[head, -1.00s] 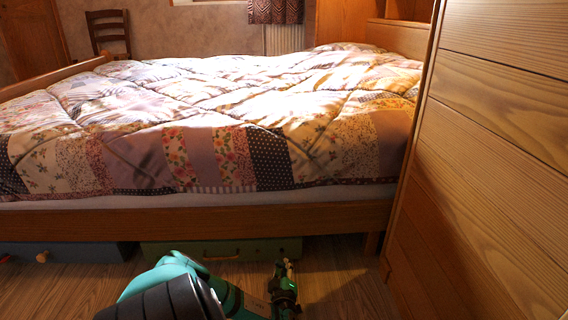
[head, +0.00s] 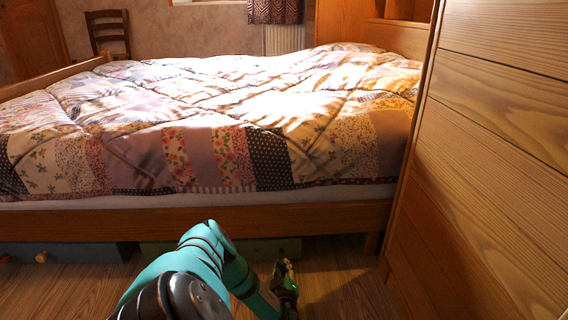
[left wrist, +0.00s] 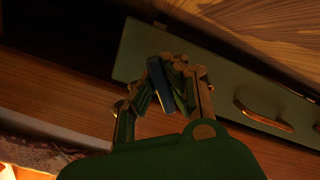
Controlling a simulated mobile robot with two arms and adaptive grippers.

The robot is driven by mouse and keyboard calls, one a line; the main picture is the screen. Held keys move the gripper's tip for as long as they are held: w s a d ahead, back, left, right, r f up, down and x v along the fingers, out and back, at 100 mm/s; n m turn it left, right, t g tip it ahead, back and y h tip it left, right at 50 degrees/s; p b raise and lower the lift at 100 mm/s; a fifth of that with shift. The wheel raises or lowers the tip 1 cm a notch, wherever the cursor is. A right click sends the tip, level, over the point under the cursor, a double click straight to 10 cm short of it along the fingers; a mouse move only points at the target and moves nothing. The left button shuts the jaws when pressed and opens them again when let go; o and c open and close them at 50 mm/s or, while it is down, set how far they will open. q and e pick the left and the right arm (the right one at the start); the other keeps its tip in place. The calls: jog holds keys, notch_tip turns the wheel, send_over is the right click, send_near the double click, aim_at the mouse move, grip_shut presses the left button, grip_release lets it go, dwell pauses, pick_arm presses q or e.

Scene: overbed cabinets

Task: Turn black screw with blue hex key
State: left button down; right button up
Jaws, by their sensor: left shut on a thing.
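My left gripper (head: 284,268) is low in front of the bed, above the wood floor. The left wrist view shows its fingers (left wrist: 168,72) shut on a narrow blue piece (left wrist: 158,84), which looks like the blue hex key. Only a short part of the key shows; the rest is hidden by the fingers or too dark to make out. I cannot make out the black screw in either view. My right gripper is not in view.
A green under-bed drawer (left wrist: 185,62) with a handle (left wrist: 263,117) lies beyond the gripper. A blue drawer (head: 85,252) is to its left. The bed rail (head: 130,222) runs above them. A tall wooden cabinet (head: 490,160) fills the right. Some floor (head: 335,285) is clear.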

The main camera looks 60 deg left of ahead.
pick_arm(q)
jog(key=shift+d+f+n, duration=0.1)
jog(key=shift+d+n, duration=0.05)
jog(key=shift+n, duration=0.35)
jog(key=shift+p+v, duration=0.8)
jog(key=shift+p, duration=0.15)
jog(key=shift+s+d+p, duration=0.25)
jog(key=shift+d+p, duration=0.15)
jog(key=shift+p, duration=0.1)
jog(key=p+v, duration=0.2)
jog(key=shift+s+d, duration=0.1)
jog(key=shift+d, duration=0.25)
jog(key=shift+s+d+f+p, duration=0.15)
jog(key=shift+s+d+p, duration=0.2)
jog(key=shift+d, duration=0.25)
